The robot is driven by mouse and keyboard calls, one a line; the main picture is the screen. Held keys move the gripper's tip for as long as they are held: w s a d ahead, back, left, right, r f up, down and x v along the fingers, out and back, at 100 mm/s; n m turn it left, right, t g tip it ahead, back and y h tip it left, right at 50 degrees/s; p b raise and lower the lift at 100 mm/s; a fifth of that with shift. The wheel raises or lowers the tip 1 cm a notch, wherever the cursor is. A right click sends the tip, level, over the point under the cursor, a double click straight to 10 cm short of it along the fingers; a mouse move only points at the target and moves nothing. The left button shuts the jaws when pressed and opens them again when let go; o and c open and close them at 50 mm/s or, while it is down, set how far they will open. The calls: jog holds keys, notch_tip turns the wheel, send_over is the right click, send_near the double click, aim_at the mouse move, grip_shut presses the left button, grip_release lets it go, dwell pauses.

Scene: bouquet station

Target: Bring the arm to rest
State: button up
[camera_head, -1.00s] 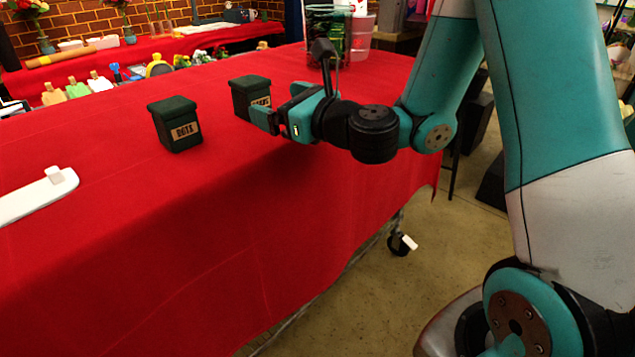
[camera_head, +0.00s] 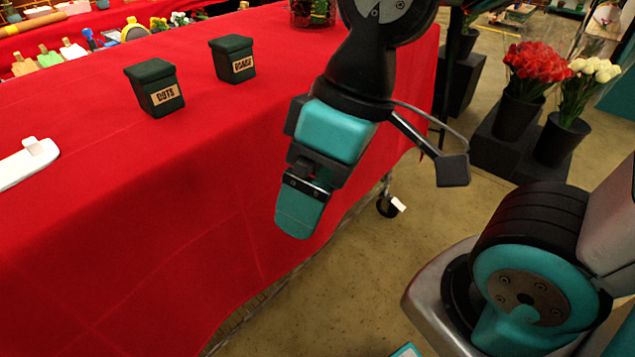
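My arm is folded down, and my gripper (camera_head: 304,208) hangs pointing down in front of the red-covered table (camera_head: 150,230), over its front side. One teal fingertip shows; the other is hidden behind it, so the gap between them cannot be seen. No held object shows. A small camera-like part on a bracket sticks out to the right of my wrist.
Two dark lidded boxes with labels, a left one (camera_head: 157,88) and a right one (camera_head: 233,59), stand on the table. A white object (camera_head: 24,163) lies at the left edge. Red flowers (camera_head: 537,68) and white flowers (camera_head: 590,72) stand in dark pots on the right.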

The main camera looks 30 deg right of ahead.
jog(key=shift+r, duration=0.1)
notch_tip(320, 180, up, 12)
jog(key=p, duration=1.2)
